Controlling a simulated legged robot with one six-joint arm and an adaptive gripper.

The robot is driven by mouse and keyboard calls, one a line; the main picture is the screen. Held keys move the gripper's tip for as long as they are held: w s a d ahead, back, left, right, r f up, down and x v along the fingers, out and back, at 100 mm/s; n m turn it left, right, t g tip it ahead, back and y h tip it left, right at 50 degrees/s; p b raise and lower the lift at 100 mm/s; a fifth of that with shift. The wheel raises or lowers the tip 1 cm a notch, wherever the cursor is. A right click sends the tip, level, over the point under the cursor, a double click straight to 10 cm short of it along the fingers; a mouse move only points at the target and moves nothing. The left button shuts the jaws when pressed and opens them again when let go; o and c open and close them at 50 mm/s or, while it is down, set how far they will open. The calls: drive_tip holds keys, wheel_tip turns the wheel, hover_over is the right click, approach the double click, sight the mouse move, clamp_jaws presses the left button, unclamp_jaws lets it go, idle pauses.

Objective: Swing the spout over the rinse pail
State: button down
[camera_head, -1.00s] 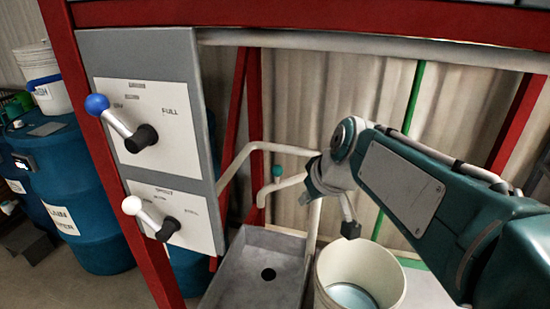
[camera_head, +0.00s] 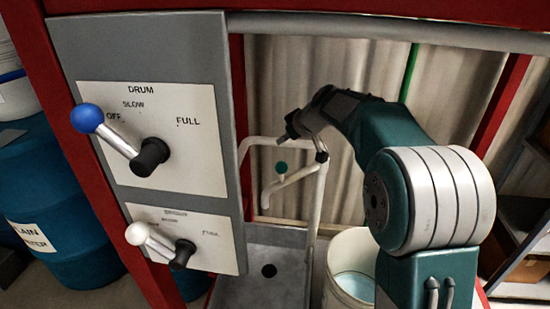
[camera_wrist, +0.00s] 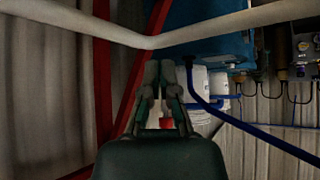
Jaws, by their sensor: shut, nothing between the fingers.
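The spout (camera_head: 297,177) is a cream pipe with a teal knob (camera_head: 281,168). It extends left from the upright pipe, and its down-turned outlet hangs over the grey basin (camera_head: 233,290). The white rinse pail (camera_head: 333,284) stands to the right of the basin, partly hidden by my arm, with pale blue liquid inside. My gripper (camera_head: 287,135) is above the spout, close to the horizontal supply pipe (camera_head: 275,141); I cannot tell whether it touches. In the wrist view my gripper's fingers (camera_wrist: 159,68) are shut and empty, just below a bent cream pipe in the picture.
A grey panel (camera_head: 205,120) with a blue-knobbed lever (camera_head: 88,118) and a white-knobbed lever (camera_head: 138,233) stands at the left. Red frame posts (camera_head: 237,90) flank the space. A blue drum (camera_head: 60,200) is at far left, shelving (camera_head: 520,230) at right.

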drive_tip(key=shift+d, duration=0.2)
wheel_tip(320, 180, down, 8)
drive_tip(key=w+a, duration=0.2)
drive_tip(key=shift+a, duration=0.2)
idle(0.6)
drive_tip(key=shift+s, duration=0.1)
